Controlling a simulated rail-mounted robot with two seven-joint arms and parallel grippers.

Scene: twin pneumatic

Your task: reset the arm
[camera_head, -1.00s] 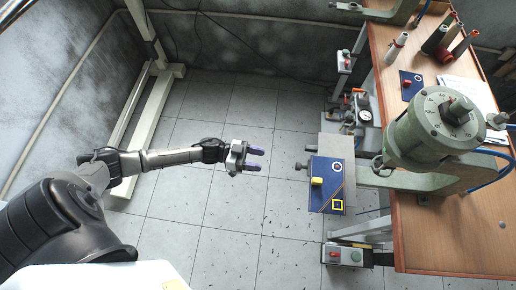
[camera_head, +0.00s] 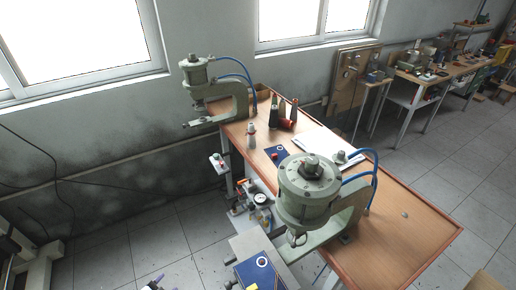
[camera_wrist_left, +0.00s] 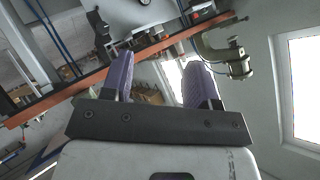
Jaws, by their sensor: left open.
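My left gripper (camera_wrist_left: 160,78) shows in the left wrist view with its two purple fingers spread apart and nothing between them. In the head view only a small dark and purple piece at the bottom edge, likely the tip of my left gripper (camera_head: 154,283), is visible; the rest of that arm is out of frame. It is to the left of the near press and its blue plate (camera_head: 262,272), apart from them. My right gripper is in neither view.
A wooden bench (camera_head: 408,232) carries a near green press (camera_head: 308,185) and a far press (camera_head: 212,95). Floor at left (camera_head: 158,245) is mostly clear, with a pale frame (camera_head: 38,262).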

